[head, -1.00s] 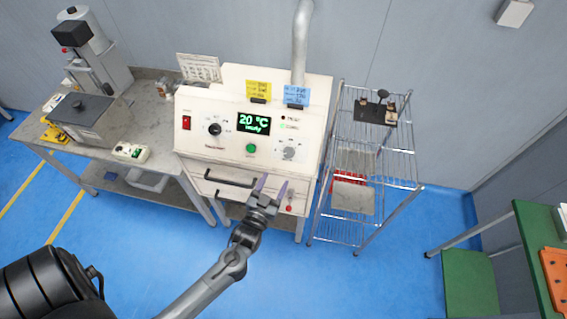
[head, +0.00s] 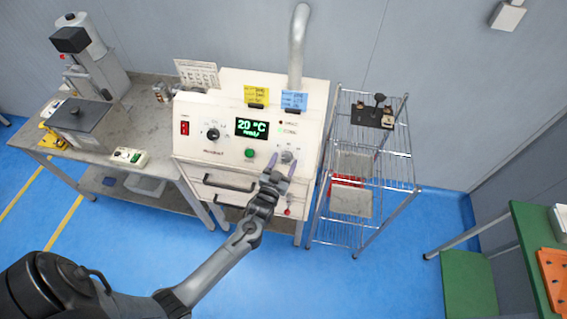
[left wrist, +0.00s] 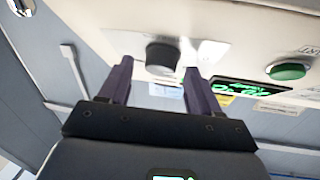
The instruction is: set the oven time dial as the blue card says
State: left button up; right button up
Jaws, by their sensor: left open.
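The oven (head: 232,105) is a cream cabinet with a sloped control panel. A second, black dial (head: 213,134) is at the left of the panel. My left gripper (head: 280,164) is open in front of the grey dial. In the left wrist view the dial's dark knob (left wrist: 162,56) shows beyond and between the open fingertips (left wrist: 158,75), with no clear contact. Its scale marks are not legible. My right gripper is not in view.
A green display (head: 252,127) reads 20 °C, with a green button (head: 250,153) below. A yellow card (head: 256,95) stands beside the blue one. Drawer handles (head: 230,184) project below the panel. A wire rack (head: 400,155) stands close to the right.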

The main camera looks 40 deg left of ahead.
pick_arm(q)
jog(key=shift+c, duration=0.3)
jog(key=c, duration=1)
jog(key=shift+o, duration=0.2)
